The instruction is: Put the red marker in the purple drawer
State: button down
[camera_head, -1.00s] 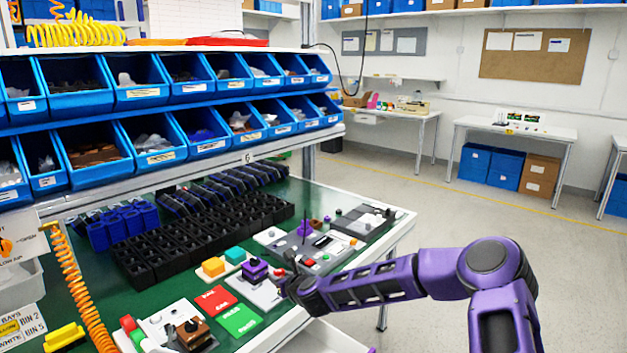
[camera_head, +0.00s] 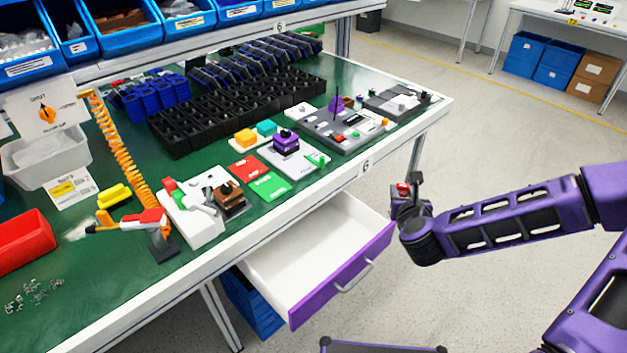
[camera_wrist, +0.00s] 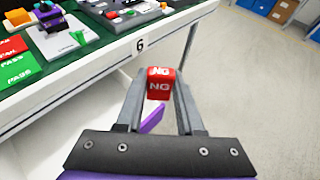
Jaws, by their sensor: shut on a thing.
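My gripper (camera_head: 405,192) is shut on a red marker block (camera_wrist: 160,83) with white "NG" lettering, which shows between the fingertips in the wrist view. In the head view the red marker (camera_head: 403,187) is small and partly hidden by the gripper. The purple drawer (camera_head: 343,275) under the bench is pulled out, and its white inside looks empty. My gripper is to the right of the drawer in the head view, near its purple front's far end, and higher than the drawer. A bit of the purple front (camera_wrist: 153,119) also shows below the marker in the wrist view.
The green bench top (camera_head: 330,200) above the drawer holds red (camera_head: 248,167) and green (camera_head: 270,186) cards, a purple rotary switch (camera_head: 286,144) and black trays (camera_head: 220,120). The bench's front edge overhangs the drawer's back. Open floor lies to the right.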

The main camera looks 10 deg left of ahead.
aim_at(312, 252)
jog(key=l+u, duration=0.15)
jog(key=u, duration=0.25)
jog(key=l+u, duration=0.15)
jog(key=u, duration=0.25)
jog(key=l+u, duration=0.15)
jog(key=u, duration=0.2)
jog(key=l+u, duration=0.1)
jog(key=u, duration=0.3)
